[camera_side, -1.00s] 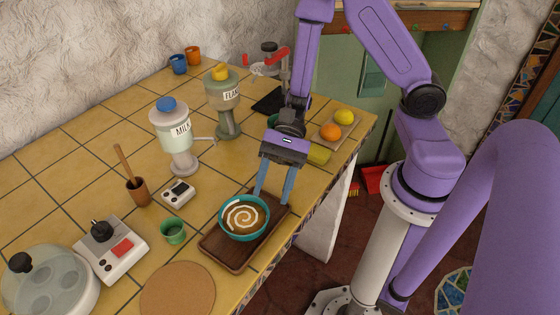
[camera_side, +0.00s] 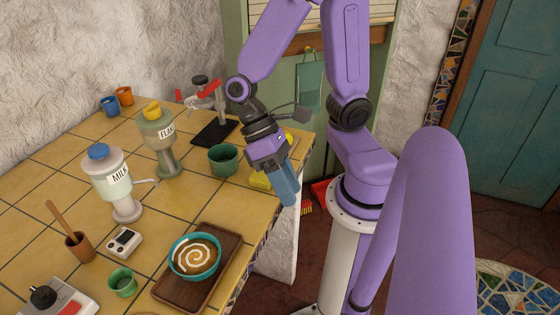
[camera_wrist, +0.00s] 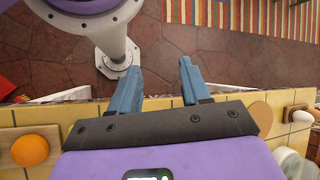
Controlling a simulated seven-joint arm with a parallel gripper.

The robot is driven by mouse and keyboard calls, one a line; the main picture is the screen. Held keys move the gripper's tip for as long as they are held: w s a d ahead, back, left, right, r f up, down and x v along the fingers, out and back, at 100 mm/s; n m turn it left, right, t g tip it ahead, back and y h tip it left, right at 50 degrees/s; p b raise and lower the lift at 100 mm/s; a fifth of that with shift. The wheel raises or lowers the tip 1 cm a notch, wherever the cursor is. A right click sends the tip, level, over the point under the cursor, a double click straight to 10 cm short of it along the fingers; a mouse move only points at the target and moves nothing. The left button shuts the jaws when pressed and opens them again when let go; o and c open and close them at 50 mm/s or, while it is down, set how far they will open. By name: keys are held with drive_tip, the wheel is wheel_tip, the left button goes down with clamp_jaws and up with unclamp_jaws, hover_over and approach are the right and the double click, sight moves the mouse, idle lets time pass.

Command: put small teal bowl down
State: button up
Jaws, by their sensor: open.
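The small teal bowl (camera_side: 195,257) sits upright on the dark wooden tray (camera_side: 226,247) near the counter's front edge. It holds brown contents with a white spiral on top. My gripper (camera_side: 288,192) is up and to the right of the bowl, apart from it, over the counter's edge. In the wrist view my gripper (camera_wrist: 158,88) shows two blue fingers spread apart with nothing between them. The bowl is not visible in the wrist view.
A milk dispenser (camera_side: 118,184), a second dispenser (camera_side: 161,146) and a green pot (camera_side: 224,160) stand on the tiled counter. A small green cup (camera_side: 122,283) is left of the tray. An orange (camera_wrist: 30,150) shows in the wrist view. Open floor lies beyond the edge.

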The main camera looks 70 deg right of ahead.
drive_tip(key=shift+w+d+r+n+t+h, duration=0.3)
drive_tip(key=shift+d+r+n+t+h, duration=0.2)
drive_tip(key=shift+n+t, duration=0.9)
drive_tip(key=shift+w+d+r+n+t+h, duration=0.3)
drive_tip(key=shift+d+r+n+t, duration=0.4)
drive_tip(key=shift+n, duration=1.15)
drive_tip(key=shift+w+d+r+n+t+h, duration=0.25)
drive_tip(key=shift+r+n+t+h, duration=0.2)
drive_tip(key=shift+n+t, duration=1.05)
